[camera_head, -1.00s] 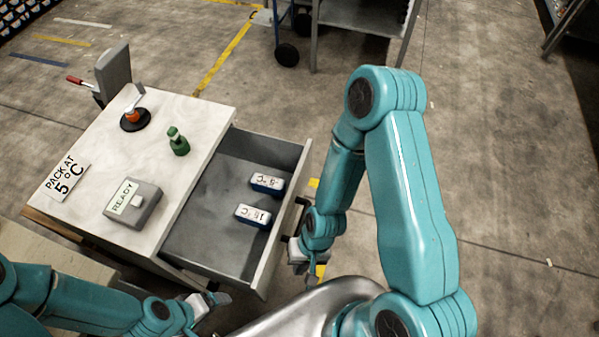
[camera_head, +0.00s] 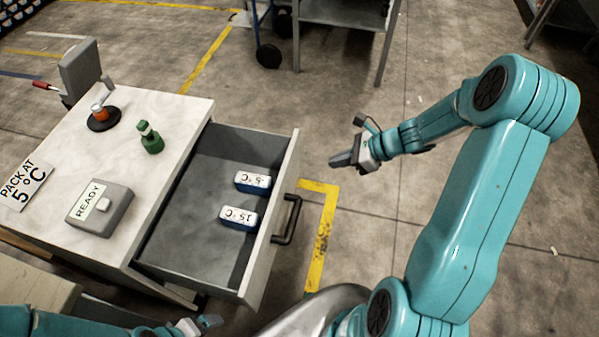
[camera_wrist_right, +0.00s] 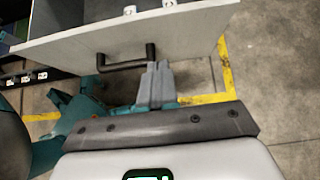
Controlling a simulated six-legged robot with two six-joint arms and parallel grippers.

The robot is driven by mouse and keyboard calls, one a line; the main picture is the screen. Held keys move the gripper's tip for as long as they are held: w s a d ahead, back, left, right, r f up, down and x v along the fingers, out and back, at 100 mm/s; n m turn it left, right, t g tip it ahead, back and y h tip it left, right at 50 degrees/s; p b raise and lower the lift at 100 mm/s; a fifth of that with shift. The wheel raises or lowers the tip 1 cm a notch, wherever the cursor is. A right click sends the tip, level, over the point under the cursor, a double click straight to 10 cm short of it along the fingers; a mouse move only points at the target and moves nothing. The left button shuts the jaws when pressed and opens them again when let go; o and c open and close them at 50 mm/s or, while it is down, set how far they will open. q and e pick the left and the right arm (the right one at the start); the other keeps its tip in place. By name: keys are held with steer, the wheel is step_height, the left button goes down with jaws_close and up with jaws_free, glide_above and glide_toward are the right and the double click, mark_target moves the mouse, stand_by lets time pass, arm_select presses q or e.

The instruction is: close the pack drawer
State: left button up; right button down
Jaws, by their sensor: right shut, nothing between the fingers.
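The grey pack drawer (camera_head: 187,245) is pulled open from the white-topped cabinet. Its pale front panel (camera_head: 272,225) carries a black bar handle (camera_head: 289,220). Two blue-and-white packs lie inside, one marked -5 °C (camera_head: 253,182) and one 15 °C (camera_head: 239,217). My right gripper (camera_head: 338,160) is shut and empty, to the right of the drawer front and apart from it. In the right wrist view its closed fingers (camera_wrist_right: 157,72) point towards the front panel (camera_wrist_right: 195,38), overlapping the handle's end (camera_wrist_right: 125,65). My left gripper (camera_head: 208,323) is at the bottom edge; its jaws are unclear.
A wheeled cart (camera_head: 340,12) stands behind. Floor right of the drawer is free.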

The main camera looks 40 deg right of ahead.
glide_toward(288, 168)
steer(key=x, duration=0.5)
steer(key=shift+a, duration=0.4)
steer(key=shift+w+f, duration=0.1)
steer(key=shift+w+a+b, duration=0.1)
steer(key=shift+b, duration=0.2)
